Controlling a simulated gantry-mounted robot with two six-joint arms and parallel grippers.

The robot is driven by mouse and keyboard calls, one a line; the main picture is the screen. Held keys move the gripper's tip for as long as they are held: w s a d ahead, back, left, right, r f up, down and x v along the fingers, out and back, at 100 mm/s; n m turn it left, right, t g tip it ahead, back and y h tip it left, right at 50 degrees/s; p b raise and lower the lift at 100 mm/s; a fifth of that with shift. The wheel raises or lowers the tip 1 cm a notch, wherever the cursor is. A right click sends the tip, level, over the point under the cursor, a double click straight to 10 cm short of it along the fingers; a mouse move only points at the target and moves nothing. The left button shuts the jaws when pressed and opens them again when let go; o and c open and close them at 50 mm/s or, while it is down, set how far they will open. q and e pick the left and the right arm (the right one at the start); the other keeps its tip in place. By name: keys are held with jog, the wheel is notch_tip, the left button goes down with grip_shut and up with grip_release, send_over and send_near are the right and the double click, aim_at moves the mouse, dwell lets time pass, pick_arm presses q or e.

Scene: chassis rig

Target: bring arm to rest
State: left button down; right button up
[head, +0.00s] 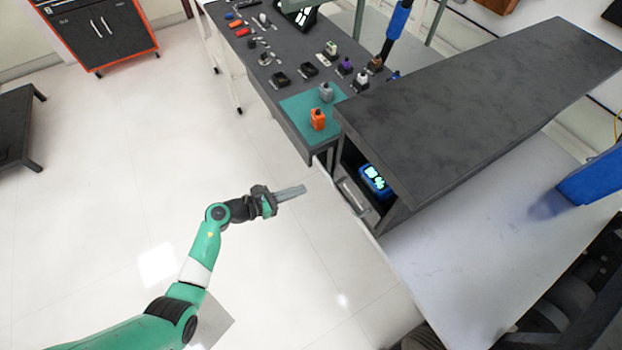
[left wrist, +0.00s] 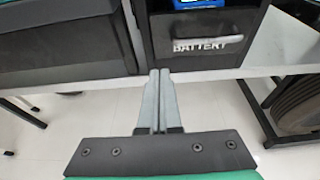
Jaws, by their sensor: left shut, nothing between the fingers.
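My left gripper (head: 291,192) is shut and empty, held over the floor to the left of the bench. In the left wrist view its two grey fingers (left wrist: 159,82) lie together, pointing toward the bench edge. My green left arm comes in from the lower left and is bent at the elbow. In front of it is the open-fronted compartment (left wrist: 206,47) marked BATTERY. A blue battery with a lit face (head: 374,180) sits inside. The gripper stands apart from the compartment. My right gripper is not in view.
A dark cabinet top (head: 490,90) stands over the compartment. A teal mat (head: 300,112) carries an orange block (head: 318,119) and a grey block (head: 326,92). Several small parts lie on the dark bench behind. A red-edged tool cabinet (head: 95,32) stands far left. The floor around my arm is clear.

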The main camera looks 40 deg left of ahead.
pick_arm(q)
jog(key=shift+v, duration=0.85)
jog(key=shift+f, duration=0.15)
